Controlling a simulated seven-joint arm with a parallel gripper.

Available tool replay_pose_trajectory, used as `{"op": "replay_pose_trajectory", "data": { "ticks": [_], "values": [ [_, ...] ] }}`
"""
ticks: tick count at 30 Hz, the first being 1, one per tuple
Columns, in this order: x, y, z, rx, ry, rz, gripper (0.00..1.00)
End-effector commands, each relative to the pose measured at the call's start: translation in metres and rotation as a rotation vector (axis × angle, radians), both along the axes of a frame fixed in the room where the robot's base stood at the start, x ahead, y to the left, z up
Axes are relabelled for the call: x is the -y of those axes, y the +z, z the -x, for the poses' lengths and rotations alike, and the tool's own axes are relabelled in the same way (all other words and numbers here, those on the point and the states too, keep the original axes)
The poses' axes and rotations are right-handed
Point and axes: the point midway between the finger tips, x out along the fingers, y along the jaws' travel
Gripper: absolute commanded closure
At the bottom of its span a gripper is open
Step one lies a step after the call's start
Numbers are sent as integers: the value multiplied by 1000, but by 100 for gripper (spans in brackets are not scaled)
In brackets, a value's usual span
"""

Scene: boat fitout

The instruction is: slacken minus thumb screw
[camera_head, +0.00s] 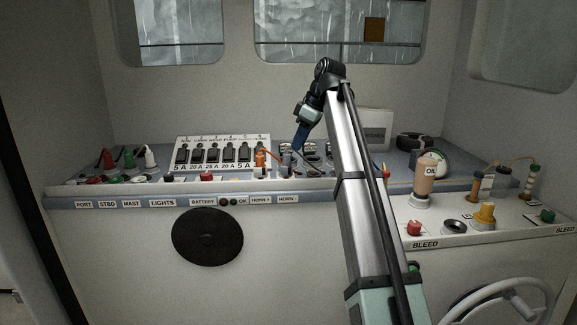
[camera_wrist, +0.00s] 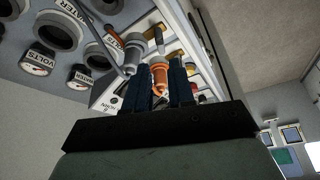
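Two thumb-screw terminals stand side by side on the console, above the labels HORN + and HORN -. The orange one (camera_head: 260,160) is above HORN +, and the grey one (camera_head: 286,165), the minus thumb screw, is above HORN -. My gripper (camera_head: 298,148) has dark blue fingers angled down, close above the grey screw in the head view. In the wrist view my gripper (camera_wrist: 161,80) is open, its fingers apart. The orange terminal (camera_wrist: 160,74) shows in the gap beyond them, and the grey screw (camera_wrist: 133,46) is outside it, to the upper left. I cannot tell any contact.
A breaker panel (camera_head: 213,153) stands left of the terminals. Round gauges (camera_head: 310,151) are behind and right of them, partly hidden by my arm. Thin leads run near the terminals.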

Motion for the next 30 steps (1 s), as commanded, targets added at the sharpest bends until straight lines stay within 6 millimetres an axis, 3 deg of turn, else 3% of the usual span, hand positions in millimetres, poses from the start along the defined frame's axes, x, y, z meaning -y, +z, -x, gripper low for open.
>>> {"op": "replay_pose_trajectory", "data": {
  "ticks": [6, 15, 30],
  "values": [
    [-15, -38, -5, -2, 2, 0, 77],
    [-29, -74, -11, 0, 2, 0, 77],
    [-33, -85, -14, 1, 2, -1, 77]
  ]
}}
